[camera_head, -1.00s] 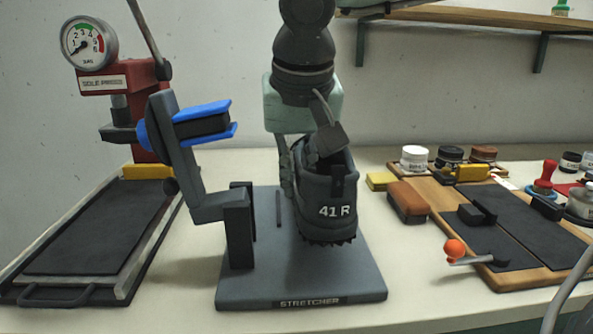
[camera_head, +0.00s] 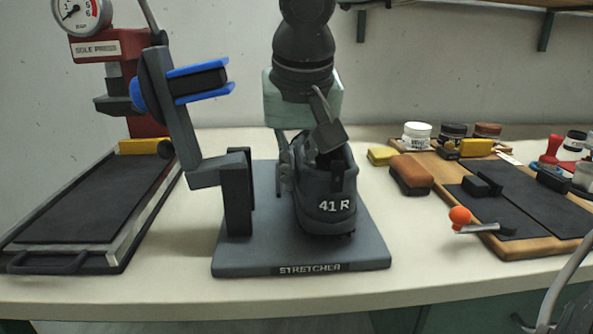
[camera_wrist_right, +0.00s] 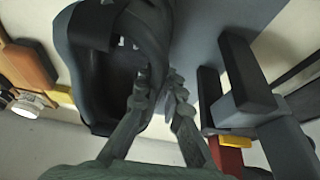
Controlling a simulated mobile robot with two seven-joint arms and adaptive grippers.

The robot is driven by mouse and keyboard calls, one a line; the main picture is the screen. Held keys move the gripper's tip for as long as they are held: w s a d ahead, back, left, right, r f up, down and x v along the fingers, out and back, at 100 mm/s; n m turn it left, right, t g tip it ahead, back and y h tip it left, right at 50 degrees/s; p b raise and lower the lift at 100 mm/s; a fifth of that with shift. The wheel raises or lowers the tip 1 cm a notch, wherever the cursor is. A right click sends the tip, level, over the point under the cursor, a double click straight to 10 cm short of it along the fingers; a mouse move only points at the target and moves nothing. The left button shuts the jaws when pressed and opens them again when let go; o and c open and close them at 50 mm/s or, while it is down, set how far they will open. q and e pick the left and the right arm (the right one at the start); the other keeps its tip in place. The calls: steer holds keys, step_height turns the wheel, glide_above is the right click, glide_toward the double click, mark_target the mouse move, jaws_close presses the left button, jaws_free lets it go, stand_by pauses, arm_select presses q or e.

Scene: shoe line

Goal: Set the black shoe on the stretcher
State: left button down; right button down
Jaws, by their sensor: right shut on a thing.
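The black shoe (camera_head: 325,205) stands upright in the head view, its heel with the "41 R" label toward me. It is over the right part of the grey stretcher base (camera_head: 240,258); I cannot tell whether its sole touches. My right gripper (camera_head: 290,178) is shut on the shoe's left collar wall. In the right wrist view, the gripper (camera_wrist_right: 168,90) has its fingers at the edge of the shoe's opening (camera_wrist_right: 115,75). The stretcher's post (camera_head: 237,195) stands left of the shoe, with its arm and blue-edged pad (camera_head: 200,82) raised and tilted left. My left gripper is not in view.
A red sole press (camera_head: 125,50) with a dark bed (camera_head: 95,200) stands left.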

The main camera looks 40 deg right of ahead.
steer(key=shift+f+b, duration=0.4)
stand_by(0.4)
steer(key=c, duration=1.6)
jaws_free()
steer(key=v, duration=1.2)
steer(key=shift+a, duration=0.1)
